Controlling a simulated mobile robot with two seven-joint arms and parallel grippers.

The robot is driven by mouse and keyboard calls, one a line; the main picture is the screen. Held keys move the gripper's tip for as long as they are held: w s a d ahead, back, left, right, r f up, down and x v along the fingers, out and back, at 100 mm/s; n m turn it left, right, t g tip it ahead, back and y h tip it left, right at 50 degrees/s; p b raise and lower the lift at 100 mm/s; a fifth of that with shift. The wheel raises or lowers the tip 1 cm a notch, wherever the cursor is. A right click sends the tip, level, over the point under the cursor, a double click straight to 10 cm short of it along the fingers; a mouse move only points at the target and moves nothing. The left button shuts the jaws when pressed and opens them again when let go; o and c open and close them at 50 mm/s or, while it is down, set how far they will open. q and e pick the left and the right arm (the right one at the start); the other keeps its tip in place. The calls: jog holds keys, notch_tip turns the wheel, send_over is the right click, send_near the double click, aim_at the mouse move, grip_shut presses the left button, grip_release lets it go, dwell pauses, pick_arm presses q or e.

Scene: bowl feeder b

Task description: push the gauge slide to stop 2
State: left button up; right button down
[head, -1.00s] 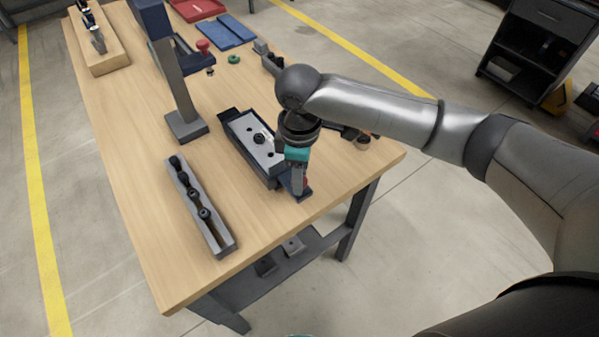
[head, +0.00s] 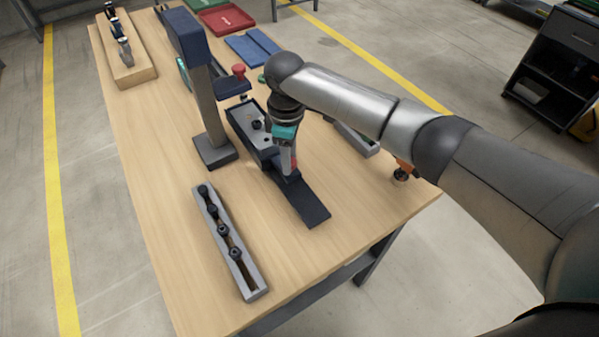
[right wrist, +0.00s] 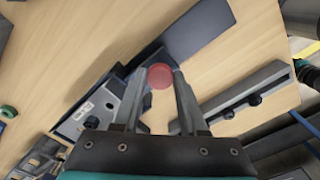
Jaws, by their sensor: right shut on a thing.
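The gauge slide (head: 262,147) is a dark-sided block with a grey top. It sits towards the back of a dark flat rail (head: 308,207), whose bare front part reaches towards the table's front edge. In the right wrist view the slide's grey top (right wrist: 88,106) has a white label, and the bare rail (right wrist: 197,30) lies beyond the fingers. My right gripper (head: 290,170) is at the slide's front end, shut on a round red knob (right wrist: 160,76) that shows between its fingertips. I cannot make out stop marks. My left gripper is not in view.
A post (head: 207,105) stands left of the slide. A grey holder (head: 248,280) with several black knobs lies at the front left. A grey tray (head: 360,143) and an orange-and-black object (head: 402,172) are at the right. The front right of the table is bare.

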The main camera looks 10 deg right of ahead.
aim_at(277, 153)
jog(key=w+b, duration=0.1)
jog(key=w+a+b, duration=0.1)
jog(key=w, duration=0.1)
jog(key=shift+a, duration=0.15)
jog(key=shift+w+a+b, duration=0.2)
jog(key=shift+w+b, duration=0.15)
jog(key=shift+w, duration=0.25)
jog(key=shift+w+a+b, duration=0.2)
jog(key=shift+w+b, duration=0.1)
jog(key=shift+w, duration=0.25)
jog(key=shift+c, duration=2.2)
grip_release()
jog(key=shift+r, duration=0.1)
notch_tip(277, 153, up, 15)
jog(key=p, duration=0.1)
jog(key=shift+s, duration=0.1)
